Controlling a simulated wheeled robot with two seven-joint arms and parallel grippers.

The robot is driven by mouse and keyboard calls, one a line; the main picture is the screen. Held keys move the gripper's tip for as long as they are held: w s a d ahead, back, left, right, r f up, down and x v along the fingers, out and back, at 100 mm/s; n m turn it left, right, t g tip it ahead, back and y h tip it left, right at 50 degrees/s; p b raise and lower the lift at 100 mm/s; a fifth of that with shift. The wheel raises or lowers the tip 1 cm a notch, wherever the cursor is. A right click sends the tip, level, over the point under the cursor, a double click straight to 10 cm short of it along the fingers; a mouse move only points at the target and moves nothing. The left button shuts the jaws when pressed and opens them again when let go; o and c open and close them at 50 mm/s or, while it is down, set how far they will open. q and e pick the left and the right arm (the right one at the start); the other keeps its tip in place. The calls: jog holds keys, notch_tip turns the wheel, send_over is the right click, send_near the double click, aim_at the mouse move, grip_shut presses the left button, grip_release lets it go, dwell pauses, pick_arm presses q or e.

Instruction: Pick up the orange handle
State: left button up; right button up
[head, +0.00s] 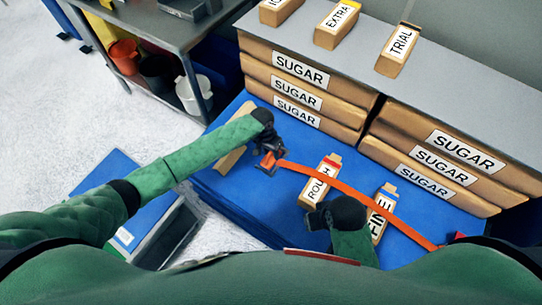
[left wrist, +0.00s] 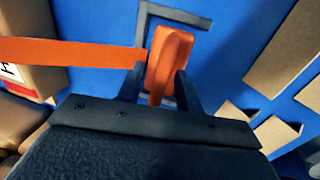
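The orange handle (left wrist: 170,58) lies over the blue surface, at the end of a long orange strip. In the left wrist view it sits between the two dark fingers of my left gripper (left wrist: 160,92). These fingers look open around it, with a gap visible beside its narrow end. In the head view my left gripper (head: 268,160) is low over the handle and partly hides it. My right gripper (head: 318,217) is near the boxes marked ROUGH and FINE; its fingers are not clear.
The orange strip (head: 345,187) runs right across the blue table (head: 228,192). The ROUGH box (head: 321,183) and FINE box (head: 384,205) lie along it. Stacked SUGAR bags (head: 300,70) stand behind. A tan block (head: 233,158) lies beside my left forearm.

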pick_arm(q)
jog(key=shift+c, duration=0.5)
grip_shut()
